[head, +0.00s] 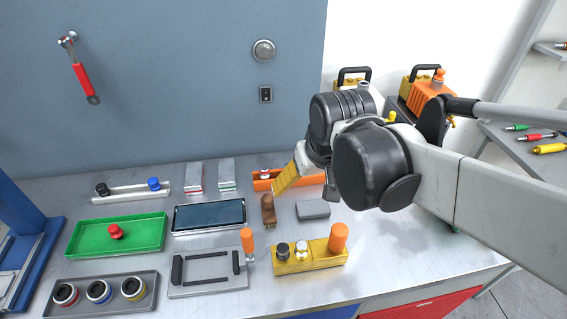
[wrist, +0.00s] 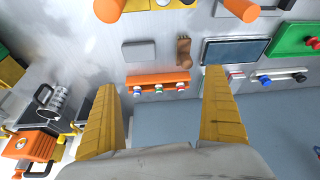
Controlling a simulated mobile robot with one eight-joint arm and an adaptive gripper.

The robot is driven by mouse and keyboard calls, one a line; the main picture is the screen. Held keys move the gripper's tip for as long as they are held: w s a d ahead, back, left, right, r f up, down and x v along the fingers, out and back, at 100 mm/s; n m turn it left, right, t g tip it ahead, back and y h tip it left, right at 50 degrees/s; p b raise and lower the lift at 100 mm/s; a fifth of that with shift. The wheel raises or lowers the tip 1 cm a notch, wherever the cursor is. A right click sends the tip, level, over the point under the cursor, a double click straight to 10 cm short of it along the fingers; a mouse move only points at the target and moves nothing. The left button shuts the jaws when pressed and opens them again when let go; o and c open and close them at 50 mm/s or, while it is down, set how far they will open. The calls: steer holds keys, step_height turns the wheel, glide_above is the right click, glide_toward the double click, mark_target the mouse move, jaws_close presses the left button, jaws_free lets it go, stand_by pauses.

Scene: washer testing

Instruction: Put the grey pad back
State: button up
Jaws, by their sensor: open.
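The grey pad (head: 313,209) is a small flat block lying on the metal bench, right of a small brown wooden piece (head: 268,210). The pad also shows in the upper left part of the wrist view (wrist: 139,51). My gripper (head: 279,189) is above the bench, behind and left of the pad, with yellow fingers pointing down. In the wrist view its fingers (wrist: 160,79) are spread wide with nothing between them. The pad is apart from the fingers. An orange holder (head: 263,182) with several knobs lies partly hidden behind the gripper.
A dark-screened tray (head: 209,229) and a green tray (head: 117,239) lie left of the pad. A yellow block with cylinders (head: 310,263) stands in front, beside a grey fixture with an orange handle (head: 207,286). Bare bench lies right of the pad, beneath my arm.

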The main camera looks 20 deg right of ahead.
steer(key=s+a+r+t, duration=0.1)
steer(key=s+a+t, duration=0.1)
steer(key=s, duration=0.3)
steer(key=shift+a+n+t, duration=0.4)
steer(key=shift+a, duration=0.1)
stand_by(0.7)
